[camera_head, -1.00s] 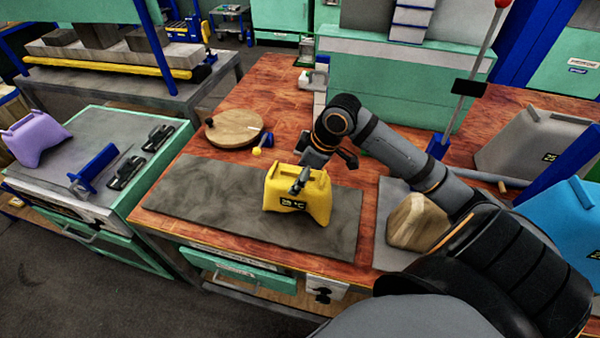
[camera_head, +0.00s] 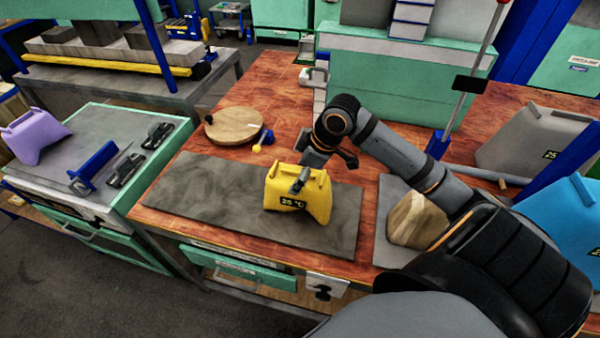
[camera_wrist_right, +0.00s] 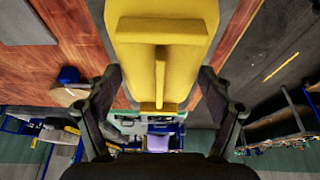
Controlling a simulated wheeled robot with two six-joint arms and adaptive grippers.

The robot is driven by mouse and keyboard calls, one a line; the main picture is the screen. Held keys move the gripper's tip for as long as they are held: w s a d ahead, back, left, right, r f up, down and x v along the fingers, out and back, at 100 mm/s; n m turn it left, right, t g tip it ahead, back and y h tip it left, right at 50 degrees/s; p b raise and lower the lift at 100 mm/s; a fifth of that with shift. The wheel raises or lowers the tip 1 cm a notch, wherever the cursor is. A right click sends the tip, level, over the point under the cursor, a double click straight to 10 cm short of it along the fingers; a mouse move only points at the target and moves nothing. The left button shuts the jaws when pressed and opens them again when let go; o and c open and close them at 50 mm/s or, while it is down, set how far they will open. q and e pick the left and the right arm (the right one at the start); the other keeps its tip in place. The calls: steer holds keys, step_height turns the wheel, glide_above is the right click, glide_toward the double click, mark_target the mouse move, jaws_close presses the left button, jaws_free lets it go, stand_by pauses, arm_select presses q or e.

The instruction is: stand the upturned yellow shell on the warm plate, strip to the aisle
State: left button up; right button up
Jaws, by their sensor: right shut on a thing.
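The yellow shell (camera_head: 322,200) is over the right part of a long dark grey plate (camera_head: 200,195) on the wooden bench. A dark strip reading 25 °C faces the near side. Two ridges show on its top. My right gripper (camera_head: 302,180) reaches down from behind and is shut on the shell. In the right wrist view the shell (camera_wrist_right: 162,60) lies between the two fingers of the gripper (camera_wrist_right: 160,100). I cannot tell whether its underside touches the plate. My left gripper is not in view.
A round wooden board (camera_head: 233,126) lies behind the plate. A wooden block (camera_head: 415,220) sits on a grey sheet at right. Grey (camera_head: 530,140) and blue (camera_head: 575,215) shells are farther right. A purple shell (camera_head: 35,135) stands on the left cabinet. The plate's left part is bare.

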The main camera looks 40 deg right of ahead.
steer(key=shift+f, duration=0.1)
steer(key=o, duration=1.5)
step_height(320, 180, up, 10)
steer(key=shift+f, duration=0.1)
